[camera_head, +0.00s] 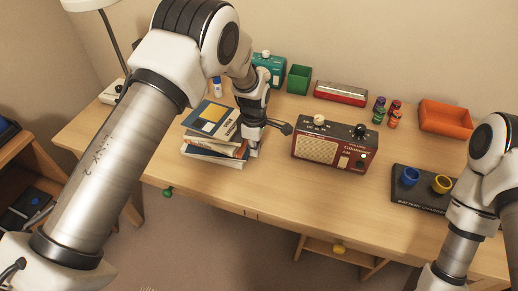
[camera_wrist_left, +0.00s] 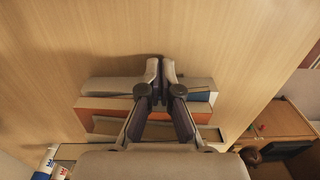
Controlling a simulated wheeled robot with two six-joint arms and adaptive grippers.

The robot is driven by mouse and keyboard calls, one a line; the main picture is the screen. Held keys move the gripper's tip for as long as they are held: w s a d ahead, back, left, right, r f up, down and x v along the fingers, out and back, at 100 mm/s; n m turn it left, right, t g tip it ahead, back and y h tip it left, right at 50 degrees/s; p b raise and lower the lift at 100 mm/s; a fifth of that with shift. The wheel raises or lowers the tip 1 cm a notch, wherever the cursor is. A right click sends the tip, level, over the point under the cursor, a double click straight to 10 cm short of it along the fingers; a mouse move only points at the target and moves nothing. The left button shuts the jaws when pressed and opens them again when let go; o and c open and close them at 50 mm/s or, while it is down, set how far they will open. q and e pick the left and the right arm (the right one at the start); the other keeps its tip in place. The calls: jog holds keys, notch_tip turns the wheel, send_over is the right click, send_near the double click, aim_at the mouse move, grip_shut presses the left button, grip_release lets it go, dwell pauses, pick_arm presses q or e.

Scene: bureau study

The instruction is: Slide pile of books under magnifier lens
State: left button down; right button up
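The pile of books (camera_head: 212,128), with a blue, yellow and white cover on top, lies slightly uneven on the left part of the desk. My left gripper (camera_head: 253,153) points down at the pile's right side, close to the books. In the left wrist view its fingertips (camera_wrist_left: 161,66) are nearly together with nothing seen between them, and the books (camera_wrist_left: 105,105) lie partly hidden behind the fingers. A dark rounded piece (camera_head: 286,129) sticks out right of the gripper; I cannot tell whether it is the magnifier lens. My right gripper is out of view.
A dark red radio (camera_head: 335,145) stands right of the gripper. Behind are a teal device (camera_head: 270,68), a green box (camera_head: 299,80) and a red case (camera_head: 341,94). Small bottles, an orange tray (camera_head: 446,117) and a black base (camera_head: 421,190) stand right. The front desk strip is clear.

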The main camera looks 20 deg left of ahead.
pick_arm(q)
jog(key=a+p, duration=0.1)
jog(key=a, duration=0.8)
jog(key=a+p, duration=0.1)
jog(key=a, duration=0.9)
jog(key=w+a, duration=0.1)
jog(key=a, duration=0.8)
jog(key=shift+a+p, duration=0.25)
jog(key=shift+p, duration=0.15)
